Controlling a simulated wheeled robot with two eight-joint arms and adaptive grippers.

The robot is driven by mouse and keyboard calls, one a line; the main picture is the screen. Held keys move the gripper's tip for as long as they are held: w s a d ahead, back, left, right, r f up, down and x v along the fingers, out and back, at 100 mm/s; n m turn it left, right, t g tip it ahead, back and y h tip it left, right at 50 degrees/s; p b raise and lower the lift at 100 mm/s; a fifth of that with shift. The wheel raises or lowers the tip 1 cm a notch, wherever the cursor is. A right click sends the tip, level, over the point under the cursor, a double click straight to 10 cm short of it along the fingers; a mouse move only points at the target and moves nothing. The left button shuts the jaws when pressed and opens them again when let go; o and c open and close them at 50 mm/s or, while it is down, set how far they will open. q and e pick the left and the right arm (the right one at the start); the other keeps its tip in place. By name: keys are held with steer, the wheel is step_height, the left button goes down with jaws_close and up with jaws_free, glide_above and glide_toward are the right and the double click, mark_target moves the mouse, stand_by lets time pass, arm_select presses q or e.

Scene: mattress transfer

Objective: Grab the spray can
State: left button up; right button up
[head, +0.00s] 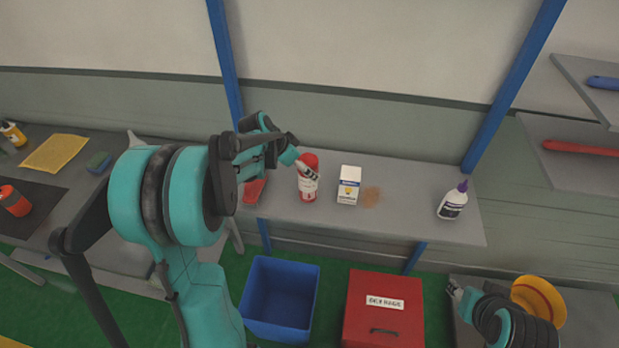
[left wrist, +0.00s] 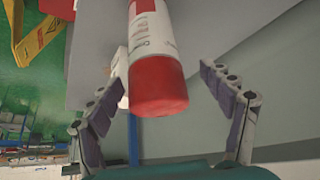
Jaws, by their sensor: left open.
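The spray can (head: 308,186), red and white with a red top, stands upright on the grey shelf (head: 415,225). My left gripper (head: 306,169) is open at the can's upper part in the head view. In the left wrist view the spray can (left wrist: 158,75) reaches between the spread fingers of my left gripper (left wrist: 160,92), red end towards the camera. A gap shows on both sides, so the fingers do not grip it. My right gripper (head: 455,291) is at the lower right, away from the can; its jaws are too small to read.
A white bottle (head: 453,202) with a purple cap stands farther right. Blue (head: 280,298) and red (head: 384,310) bins sit below.

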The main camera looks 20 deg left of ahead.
mark_target(308, 190)
arm_select(q)
steer(key=b+x, duration=0.1)
steer(key=x, duration=0.5)
steer(key=shift+s+d+f, duration=0.15)
steer(key=shift+s, duration=0.1)
steer(key=c, duration=1.6)
